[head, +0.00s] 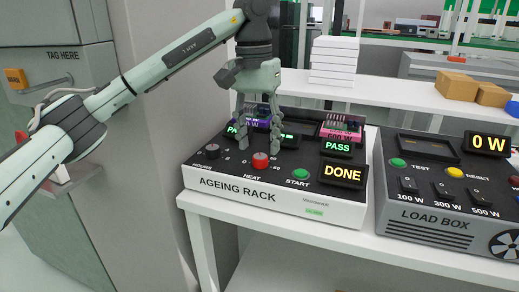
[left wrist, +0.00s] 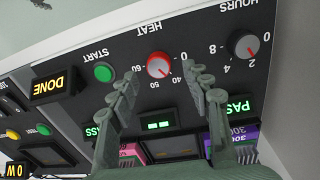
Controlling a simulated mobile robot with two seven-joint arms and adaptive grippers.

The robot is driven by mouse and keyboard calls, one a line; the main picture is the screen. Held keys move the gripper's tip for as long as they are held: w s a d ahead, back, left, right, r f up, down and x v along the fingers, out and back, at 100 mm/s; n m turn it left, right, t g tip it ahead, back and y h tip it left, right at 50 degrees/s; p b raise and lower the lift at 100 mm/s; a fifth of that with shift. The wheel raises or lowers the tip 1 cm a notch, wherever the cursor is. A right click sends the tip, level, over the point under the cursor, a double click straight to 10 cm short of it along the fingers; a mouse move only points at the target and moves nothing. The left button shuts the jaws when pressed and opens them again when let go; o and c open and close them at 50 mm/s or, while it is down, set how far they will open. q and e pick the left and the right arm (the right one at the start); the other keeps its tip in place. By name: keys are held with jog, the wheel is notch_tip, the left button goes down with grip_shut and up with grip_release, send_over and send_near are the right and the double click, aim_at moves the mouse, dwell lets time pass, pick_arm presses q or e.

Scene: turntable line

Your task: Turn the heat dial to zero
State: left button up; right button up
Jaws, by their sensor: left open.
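The ageing rack (head: 225,182) is a box with a black top and white front on the white bench. Its red heat dial (head: 261,160) sits near the front edge, and it also shows in the left wrist view (left wrist: 158,65), upside down. A pale mark on the dial seems to face the 40 and 50 labels, away from the 0; it is small. My left gripper (head: 259,148) points down above the dial, its open fingers on either side of it. In the wrist view the fingertips (left wrist: 161,74) lie around the dial's near edge; contact cannot be told. My right gripper is not in view.
The black hours dial (head: 212,150) and green start button (head: 300,174) flank the heat dial. The DONE display (head: 342,174) is lit. Coloured modules (head: 341,131) stand in slots behind. The load box (head: 430,215) is to the right; a grey cabinet (head: 65,65) is to the left.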

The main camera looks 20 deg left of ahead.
aim_at(260, 160)
pick_arm(q)
jog(key=shift+d+f, duration=0.1)
jog(key=shift+f, duration=1.25)
grip_shut()
